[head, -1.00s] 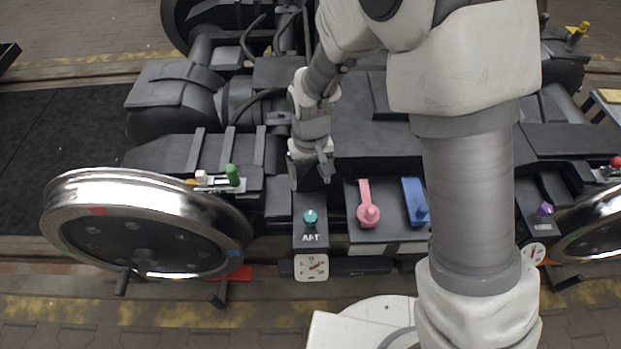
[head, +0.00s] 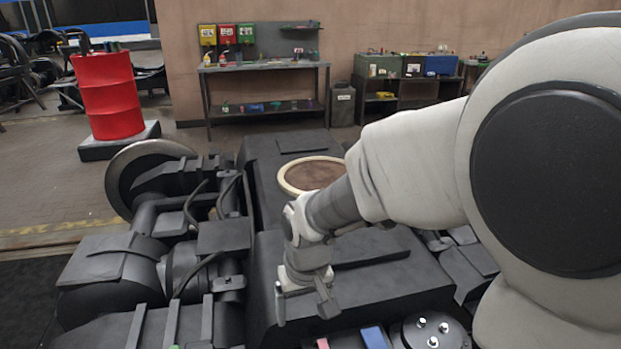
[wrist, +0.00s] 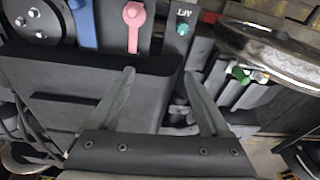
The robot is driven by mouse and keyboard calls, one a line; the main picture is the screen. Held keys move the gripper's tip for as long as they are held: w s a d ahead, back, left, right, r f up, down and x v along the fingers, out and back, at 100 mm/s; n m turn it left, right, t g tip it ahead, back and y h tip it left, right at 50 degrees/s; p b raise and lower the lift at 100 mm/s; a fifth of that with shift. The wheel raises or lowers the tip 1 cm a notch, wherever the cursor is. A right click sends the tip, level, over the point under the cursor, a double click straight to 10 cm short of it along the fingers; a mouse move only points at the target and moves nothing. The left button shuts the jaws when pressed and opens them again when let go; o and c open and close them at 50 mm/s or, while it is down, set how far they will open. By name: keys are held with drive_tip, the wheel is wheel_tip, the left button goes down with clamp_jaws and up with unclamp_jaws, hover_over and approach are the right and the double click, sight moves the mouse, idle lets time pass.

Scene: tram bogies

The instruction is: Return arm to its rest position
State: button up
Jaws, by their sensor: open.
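My gripper (head: 303,308) is above the dark bogie frame (head: 262,215) in the head view, its two fingers spread apart and pointing down. In the wrist view my gripper (wrist: 158,76) shows open fingers with nothing between them. Beyond the fingertips are a pink lever (wrist: 133,25), a blue lever (wrist: 84,22) and a teal knob (wrist: 182,29) beside an AFT label. The fingers look apart from all of these. In the head view only the tops of the pink lever (head: 322,343) and blue lever (head: 375,337) show at the bottom edge.
My arm hides much of the right side. A round bolted cover (head: 433,332) sits at the bottom. A red drum (head: 108,95) stands at the back left. A workbench (head: 265,108) and a shelf unit (head: 412,93) line the wall. A shiny wheel (wrist: 272,48) is at the right in the wrist view.

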drive_tip(key=s+d+r+m+t, duration=0.3)
drive_tip(key=s+d+r+t, duration=0.1)
drive_tip(key=s+d+r, duration=1)
wheel_tip(320, 180, up, 17)
drive_tip(key=d+p, duration=0.1)
drive_tip(key=p, duration=1.5)
drive_tip(key=shift+w+d+f+m+h+p, duration=0.15)
drive_tip(key=shift+w+d+m+h+p, duration=0.15)
drive_tip(key=shift+w+h, duration=0.15)
drive_tip(key=shift+f, duration=0.15)
